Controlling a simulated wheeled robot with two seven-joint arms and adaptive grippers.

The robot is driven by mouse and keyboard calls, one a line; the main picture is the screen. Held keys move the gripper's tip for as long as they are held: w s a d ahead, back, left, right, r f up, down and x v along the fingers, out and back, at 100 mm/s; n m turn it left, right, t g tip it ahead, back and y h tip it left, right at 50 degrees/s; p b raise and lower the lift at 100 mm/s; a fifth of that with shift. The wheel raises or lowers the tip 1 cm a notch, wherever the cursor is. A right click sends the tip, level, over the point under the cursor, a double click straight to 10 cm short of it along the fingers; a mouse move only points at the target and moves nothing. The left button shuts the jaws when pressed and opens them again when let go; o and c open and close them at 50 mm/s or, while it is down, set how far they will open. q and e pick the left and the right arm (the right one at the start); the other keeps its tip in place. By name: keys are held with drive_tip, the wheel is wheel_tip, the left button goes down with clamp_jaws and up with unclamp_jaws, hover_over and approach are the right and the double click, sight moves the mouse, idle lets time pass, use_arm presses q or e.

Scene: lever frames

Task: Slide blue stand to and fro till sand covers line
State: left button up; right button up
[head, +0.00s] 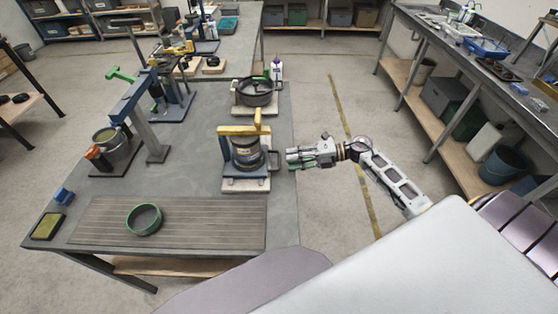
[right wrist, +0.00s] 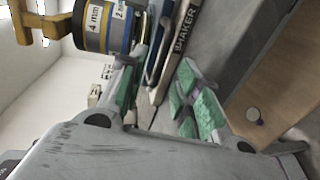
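The blue stand (head: 232,182) sits on a pale base marked SHAKER near the table's right edge. It carries a stack of round sieves (head: 247,152) under a yellow frame (head: 243,130); one ring reads "4 mm" in the right wrist view (right wrist: 92,25). A dark handle loop (head: 274,160) stands out on the stand's right side. My right gripper (head: 290,158) is just right of this handle, its green-padded fingers apart. In the right wrist view the gripper (right wrist: 160,80) has the handle ahead, roughly between its fingertips. I cannot make out sand or a line. My left gripper is out of view.
A dark pan (head: 255,92) stands behind the stand. A ribbed mat (head: 180,225) with a green-rimmed ring (head: 144,219) lies in front. A blue lever frame (head: 140,100) and a metal bucket (head: 112,145) stand left. The floor right of the table is clear.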

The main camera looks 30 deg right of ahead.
sight(279, 160)
drive_tip(key=x, duration=0.5)
drive_tip(key=shift+a+p, duration=0.1)
drive_tip(key=shift+p, duration=0.2)
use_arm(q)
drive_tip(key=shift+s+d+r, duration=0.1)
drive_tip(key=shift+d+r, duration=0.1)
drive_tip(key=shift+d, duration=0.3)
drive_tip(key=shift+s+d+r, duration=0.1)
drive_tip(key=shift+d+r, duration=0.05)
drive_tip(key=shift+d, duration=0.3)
use_arm(e)
drive_tip(key=shift+w+a, duration=0.1)
drive_tip(key=shift+a, duration=0.05)
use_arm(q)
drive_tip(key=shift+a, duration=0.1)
use_arm(e)
drive_tip(key=shift+c, duration=0.5)
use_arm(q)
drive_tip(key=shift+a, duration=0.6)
use_arm(e)
drive_tip(key=shift+f, duration=0.1)
clamp_jaws()
